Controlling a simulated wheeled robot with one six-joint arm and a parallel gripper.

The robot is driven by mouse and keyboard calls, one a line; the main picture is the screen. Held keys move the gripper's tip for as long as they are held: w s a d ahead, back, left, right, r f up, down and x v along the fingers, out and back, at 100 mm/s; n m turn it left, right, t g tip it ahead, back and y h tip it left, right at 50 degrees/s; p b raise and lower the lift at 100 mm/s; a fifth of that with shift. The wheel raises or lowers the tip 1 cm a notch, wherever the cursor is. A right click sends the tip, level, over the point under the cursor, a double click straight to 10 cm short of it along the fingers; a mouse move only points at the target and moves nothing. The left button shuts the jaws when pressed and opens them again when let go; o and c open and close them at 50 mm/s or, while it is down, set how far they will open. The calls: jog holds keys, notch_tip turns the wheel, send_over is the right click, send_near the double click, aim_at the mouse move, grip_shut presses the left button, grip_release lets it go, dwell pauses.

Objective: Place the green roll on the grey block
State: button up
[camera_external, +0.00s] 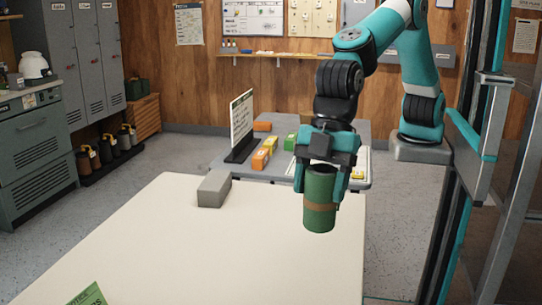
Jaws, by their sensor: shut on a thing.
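My gripper (330,172) points down at the right part of the near cream table and is shut on the green roll (319,212). The roll is an upright dark green cylinder with a brown band. I cannot tell whether its bottom touches the table or hangs just above it. The grey block (213,190) lies at the table's far left edge, left of the roll and apart from it. Its top is bare.
The cream table (240,250) is clear between block and roll. A green paper (88,294) lies at its near left. Behind, a grey table (235,160) holds an upright board (241,122) and several orange, yellow and green items. A metal frame (470,150) stands at right.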

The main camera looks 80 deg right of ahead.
jog(key=shift+r, duration=0.35)
jog(key=shift+w+d+r, duration=0.1)
jog(key=shift+w+r, duration=0.05)
jog(key=shift+w, duration=0.1)
jog(key=w+d+r+m+t+h+p, duration=0.1)
jog(key=w+d+r+m, duration=0.15)
jog(key=w+d, duration=0.75)
jog(key=w+d+r+m+t+p, duration=0.1)
jog(key=w+d+m, duration=0.4)
jog(key=w, duration=0.8)
jog(key=w+d+r+m+h, duration=0.1)
jog(key=w+d, duration=0.3)
jog(key=d, duration=0.3)
jog(key=w+d+r+m+t, duration=0.15)
jog(key=w+d, duration=0.25)
jog(key=d, duration=0.4)
jog(key=w+d+m+h, duration=0.1)
jog(key=w+d, duration=0.4)
jog(key=d, duration=0.2)
jog(key=shift+m, duration=0.3)
jog(key=shift+d+f+p, duration=0.2)
jog(key=shift+f+p, duration=0.2)
jog(key=shift+f, duration=2.9)
jog(key=shift+d+f+p, duration=0.2)
jog(key=shift+f+p, duration=0.25)
jog(key=shift+f, duration=2.85)
jog(key=shift+d+f+p, duration=0.2)
jog(key=shift+f+p, duration=0.2)
jog(key=shift+f, duration=2.9)
